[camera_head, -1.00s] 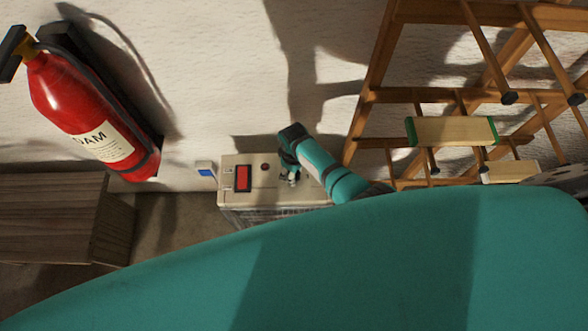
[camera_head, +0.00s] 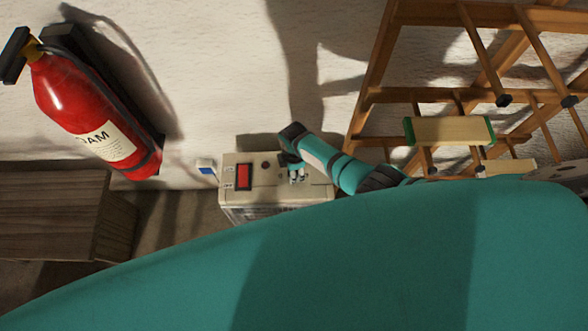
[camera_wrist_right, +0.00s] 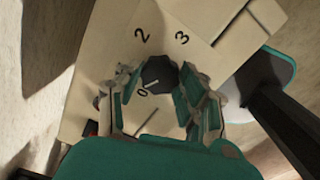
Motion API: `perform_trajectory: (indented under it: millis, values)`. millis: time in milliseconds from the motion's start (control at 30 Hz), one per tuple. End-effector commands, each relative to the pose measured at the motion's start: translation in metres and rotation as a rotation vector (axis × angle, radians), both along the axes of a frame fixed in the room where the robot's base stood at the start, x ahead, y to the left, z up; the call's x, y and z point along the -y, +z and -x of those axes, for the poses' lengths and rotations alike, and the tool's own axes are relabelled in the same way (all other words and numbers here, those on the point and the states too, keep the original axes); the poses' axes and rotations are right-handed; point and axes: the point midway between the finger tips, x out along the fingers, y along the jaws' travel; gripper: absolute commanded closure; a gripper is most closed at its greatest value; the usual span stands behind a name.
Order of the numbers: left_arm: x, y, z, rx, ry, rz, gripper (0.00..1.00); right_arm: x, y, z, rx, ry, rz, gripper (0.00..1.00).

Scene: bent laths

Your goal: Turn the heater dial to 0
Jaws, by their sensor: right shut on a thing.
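The heater (camera_head: 268,199) is a beige box against the wall in the head view. Its dark dial (camera_wrist_right: 160,73) shows in the right wrist view, with printed numbers 2, 3 and 0 around it. A pale mark on the dial points down-left towards the 0. My right gripper (camera_head: 296,178) is at the heater's top panel. In the wrist view its fingers (camera_wrist_right: 153,92) stand on either side of the dial, shut on it. The dial is hidden by the gripper in the head view. My left gripper is out of view.
A red switch (camera_head: 244,177) sits on the heater's left part. A red fire extinguisher (camera_head: 85,105) hangs on the wall at left, above a wooden cabinet (camera_head: 45,220). Wooden racks (camera_head: 440,95) with pale laths (camera_head: 450,131) stand close at right.

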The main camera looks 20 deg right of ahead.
Motion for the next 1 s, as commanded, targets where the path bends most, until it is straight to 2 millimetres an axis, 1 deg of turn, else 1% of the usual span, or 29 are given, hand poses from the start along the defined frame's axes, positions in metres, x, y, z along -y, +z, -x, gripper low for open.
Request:
perform_trajectory:
  millis: [200,500,700,1000]
  values:
    - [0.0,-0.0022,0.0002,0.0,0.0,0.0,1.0,-0.0005,-0.0008,0.0003,0.0,0.196,0.0,0.93]
    - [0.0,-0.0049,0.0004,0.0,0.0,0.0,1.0,-0.0009,-0.0007,0.0004,-0.001,0.397,-0.001,0.93]
    - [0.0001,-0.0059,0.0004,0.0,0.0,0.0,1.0,-0.0008,-0.0005,0.0005,0.0,0.473,-0.001,0.93]
    - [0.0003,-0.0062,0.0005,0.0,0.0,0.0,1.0,-0.0011,-0.0003,0.0008,-0.001,0.51,-0.002,0.93]
